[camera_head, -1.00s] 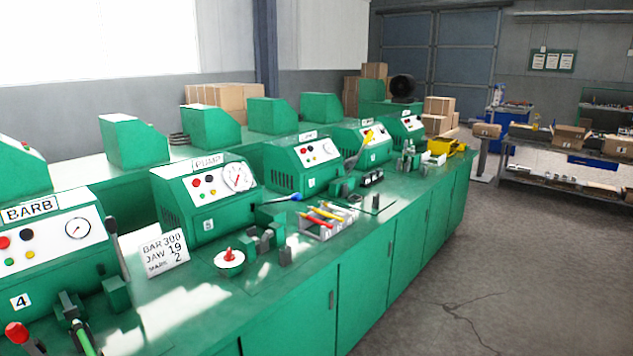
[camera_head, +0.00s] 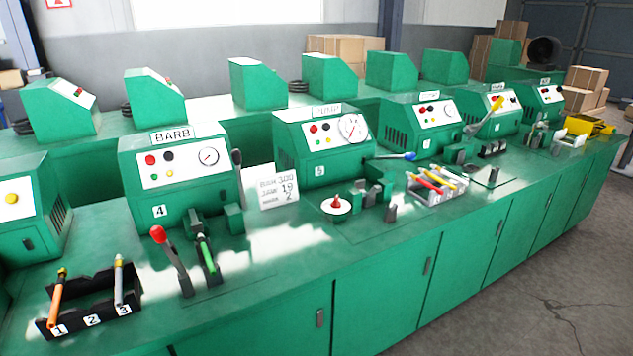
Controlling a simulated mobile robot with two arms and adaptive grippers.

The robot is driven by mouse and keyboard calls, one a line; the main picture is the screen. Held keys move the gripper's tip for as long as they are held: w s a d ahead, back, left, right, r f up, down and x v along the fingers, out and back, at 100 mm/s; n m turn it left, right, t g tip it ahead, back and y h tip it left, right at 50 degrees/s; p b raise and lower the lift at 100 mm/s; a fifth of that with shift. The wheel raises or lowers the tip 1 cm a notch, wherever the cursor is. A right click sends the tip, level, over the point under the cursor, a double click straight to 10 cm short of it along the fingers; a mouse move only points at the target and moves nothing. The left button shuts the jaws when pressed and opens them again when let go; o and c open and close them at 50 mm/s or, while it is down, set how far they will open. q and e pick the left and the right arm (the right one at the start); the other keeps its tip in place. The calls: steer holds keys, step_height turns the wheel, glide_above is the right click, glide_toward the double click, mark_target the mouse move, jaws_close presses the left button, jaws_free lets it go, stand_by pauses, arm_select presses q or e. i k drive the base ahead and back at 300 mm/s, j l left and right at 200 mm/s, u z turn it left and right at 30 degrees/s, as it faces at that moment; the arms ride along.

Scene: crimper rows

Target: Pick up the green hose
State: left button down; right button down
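Neither of my grippers shows in the head view.
A black rack (camera_head: 92,302) numbered 1 to 3 holds an orange hose (camera_head: 57,298) and a grey hose (camera_head: 119,283). A sign card (camera_head: 278,188) stands on the green bench (camera_head: 262,285). A tray (camera_head: 437,190) of coloured tools lies right. Open floor lies beyond the bench's front.

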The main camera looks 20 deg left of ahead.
mark_target(202, 240)
steer(key=u, duration=1.3)
